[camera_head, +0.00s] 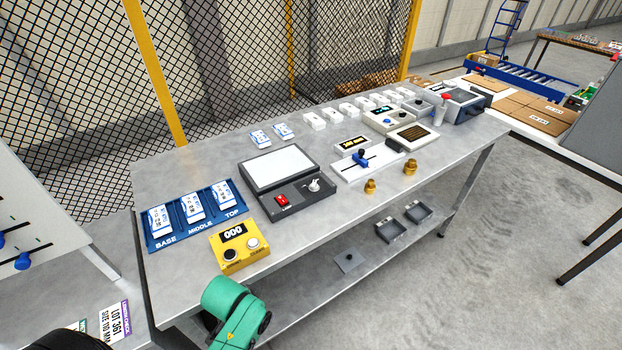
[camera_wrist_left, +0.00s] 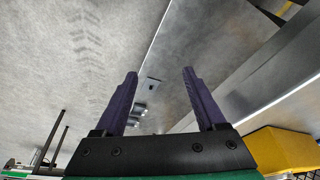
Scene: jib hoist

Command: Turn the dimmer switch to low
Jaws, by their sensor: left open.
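A dark light-panel box (camera_head: 300,207) with a white lit top stands on the grey workbench in the head view. On its front strip are a red rocker switch (camera_head: 282,200) and a pale round knob (camera_head: 314,185), which looks like the dimmer. The knob's exact setting is too small to read. My left gripper (camera_wrist_left: 160,72) is open and empty in the left wrist view, with its dark purple fingers apart over floor and a metal edge. A green part of my arm (camera_head: 235,312) shows at the bench's front edge, away from the knob. My right gripper is out of view.
A yellow counter box (camera_head: 240,246) and a blue tray (camera_head: 165,242) with white packs lie left of the panel. A slider device (camera_head: 361,163) and brass pieces (camera_head: 370,186) sit to its right. A lower shelf (camera_head: 325,272) runs under the bench.

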